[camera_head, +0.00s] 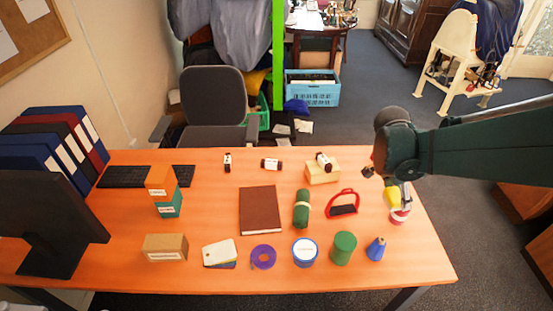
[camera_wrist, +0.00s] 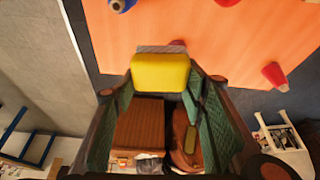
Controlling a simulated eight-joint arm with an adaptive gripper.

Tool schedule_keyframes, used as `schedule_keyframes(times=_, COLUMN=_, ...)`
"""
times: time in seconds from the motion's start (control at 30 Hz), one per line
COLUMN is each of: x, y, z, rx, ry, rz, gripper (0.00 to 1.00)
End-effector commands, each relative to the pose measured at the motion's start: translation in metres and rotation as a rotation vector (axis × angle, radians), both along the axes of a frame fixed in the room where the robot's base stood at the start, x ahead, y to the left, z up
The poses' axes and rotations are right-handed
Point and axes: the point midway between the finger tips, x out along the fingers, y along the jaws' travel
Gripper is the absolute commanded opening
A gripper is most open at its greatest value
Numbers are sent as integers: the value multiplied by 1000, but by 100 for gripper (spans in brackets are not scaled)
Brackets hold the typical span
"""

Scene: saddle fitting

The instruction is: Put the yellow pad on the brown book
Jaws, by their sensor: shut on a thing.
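The yellow pad (camera_head: 392,197) is at the right side of the orange table, below my dark green arm. In the wrist view the yellow pad (camera_wrist: 160,72), with a grey strip along its far edge, sits between the fingers of my gripper (camera_wrist: 158,80). My gripper is shut on it. In the head view my gripper (camera_head: 393,190) is mostly hidden by the arm. The brown book (camera_head: 260,210) lies flat on the middle of the table, well to the left of my gripper. Its top is bare. The book is not clearly visible in the wrist view.
A red and white object (camera_head: 400,216) is just below the pad. A red-handled item (camera_head: 343,204) and a green roll (camera_head: 301,209) lie between pad and book. A cream box (camera_head: 322,171) stands behind.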

Motion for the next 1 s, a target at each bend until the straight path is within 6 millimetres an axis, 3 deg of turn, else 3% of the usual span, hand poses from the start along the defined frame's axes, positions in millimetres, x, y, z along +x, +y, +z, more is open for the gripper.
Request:
schedule_keyframes(times=0.5, x=67, y=102, z=4, rx=0, ry=0, rz=188, gripper=30)
schedule_keyframes(times=1.0, x=111, y=217, z=3, rx=0, ry=0, rz=368, gripper=30)
